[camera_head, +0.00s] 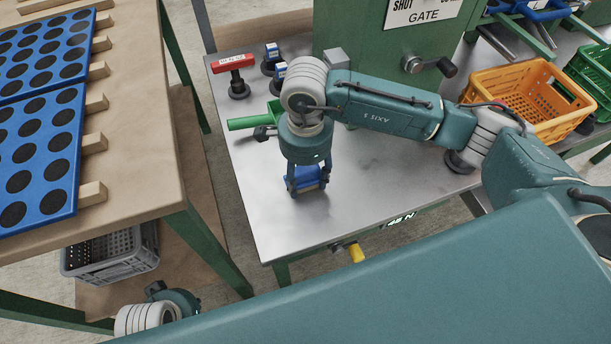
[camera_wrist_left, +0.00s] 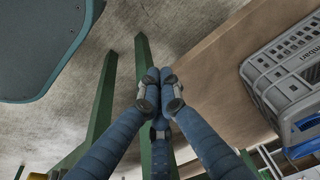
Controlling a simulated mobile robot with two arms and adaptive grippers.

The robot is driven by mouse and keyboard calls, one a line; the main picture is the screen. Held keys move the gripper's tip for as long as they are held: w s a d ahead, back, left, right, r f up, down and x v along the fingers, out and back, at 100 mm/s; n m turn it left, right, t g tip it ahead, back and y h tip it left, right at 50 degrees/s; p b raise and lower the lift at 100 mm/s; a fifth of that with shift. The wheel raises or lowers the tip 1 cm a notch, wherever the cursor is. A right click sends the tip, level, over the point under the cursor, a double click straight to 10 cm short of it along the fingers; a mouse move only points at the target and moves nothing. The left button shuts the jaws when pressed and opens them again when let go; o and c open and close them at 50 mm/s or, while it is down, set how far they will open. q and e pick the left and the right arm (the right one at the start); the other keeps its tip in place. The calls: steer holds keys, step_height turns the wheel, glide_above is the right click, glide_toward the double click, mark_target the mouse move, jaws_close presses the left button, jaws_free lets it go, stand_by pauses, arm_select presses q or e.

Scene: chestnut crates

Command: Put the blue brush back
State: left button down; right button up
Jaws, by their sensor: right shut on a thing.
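In the head view, my right gripper (camera_head: 306,187) points down over the steel-topped table (camera_head: 365,205). It is shut on the blue brush (camera_head: 302,178), which has a blue body and a tan underside. I cannot tell whether the brush touches the tabletop; the fingers hide part of it. My left gripper shows in the left wrist view (camera_wrist_left: 161,76), with its fingertips together and nothing visible between them.
A red-handled tool (camera_head: 232,63), small blue-topped items (camera_head: 280,72) and a green cylinder (camera_head: 249,123) stand behind the brush. A blue panel with black discs (camera_head: 42,150) covers the wooden bench. A grey crate (camera_head: 112,255) sits below.

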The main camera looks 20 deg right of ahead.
mark_target(305, 172)
arm_select(q)
steer(key=shift+r, duration=0.25)
arm_select(e)
steer(key=o, duration=1)
arm_select(q)
steer(key=shift+r, duration=0.1)
step_height(305, 172, down, 6)
steer(key=p, duration=0.1)
steer(key=shift+s, duration=0.25)
arm_select(e)
step_height(305, 172, up, 12)
steer(key=shift+r, duration=0.1)
